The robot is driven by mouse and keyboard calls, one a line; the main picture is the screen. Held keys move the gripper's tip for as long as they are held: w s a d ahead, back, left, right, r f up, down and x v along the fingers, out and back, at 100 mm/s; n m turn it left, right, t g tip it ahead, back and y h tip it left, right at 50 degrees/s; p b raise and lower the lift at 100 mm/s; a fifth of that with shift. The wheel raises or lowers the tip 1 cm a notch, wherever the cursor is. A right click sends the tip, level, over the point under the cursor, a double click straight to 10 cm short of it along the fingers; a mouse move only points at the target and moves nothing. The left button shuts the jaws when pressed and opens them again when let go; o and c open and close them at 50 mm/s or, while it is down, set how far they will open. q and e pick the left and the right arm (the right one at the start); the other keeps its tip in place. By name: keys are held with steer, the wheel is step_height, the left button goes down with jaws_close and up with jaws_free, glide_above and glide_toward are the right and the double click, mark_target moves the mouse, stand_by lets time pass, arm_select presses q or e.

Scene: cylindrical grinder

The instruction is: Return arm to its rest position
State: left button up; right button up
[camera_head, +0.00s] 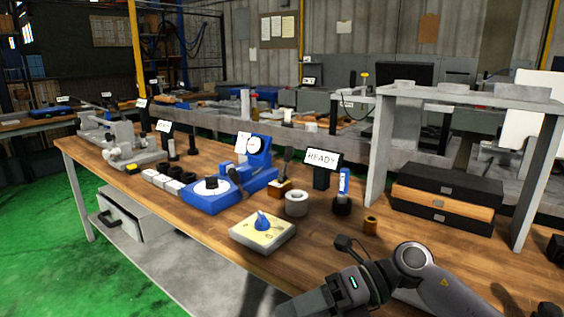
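My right arm (412,262) comes in from the lower right, above the near edge of the wooden workbench (180,165). It bends at a grey joint and reaches left and down to a dark wrist part with a small cyan light. Its end is cut off by the bottom edge, so no fingertips show and I cannot tell whether that gripper is open or holds anything. My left arm and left gripper are not in view.
A blue gauge device (230,185) is farther left.

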steer(key=d+f+m+t+h+p, duration=0.2)
steer(key=d+f+m+t, duration=0.15)
steer(key=m+t, duration=0.95)
steer(key=d+f+m+t+h+p, duration=0.25)
steer(key=d+m+t, duration=0.35)
steer(key=m, duration=1.2)
steer(key=s+d+f+m+g+h, duration=0.2)
steer(key=s+d+f+m+h, duration=0.1)
steer(key=s+f, duration=0.4)
steer(key=s+d+f+m+g+h, duration=0.3)
steer(key=s+d+f+m+h, duration=0.1)
steer(key=s+f+m, duration=0.3)
step_height(320, 180, down, 2)
steer(key=shift+s+d+f+p, duration=0.2)
steer(key=shift+s+d+p, duration=0.25)
steer(key=shift+d, duration=0.15)
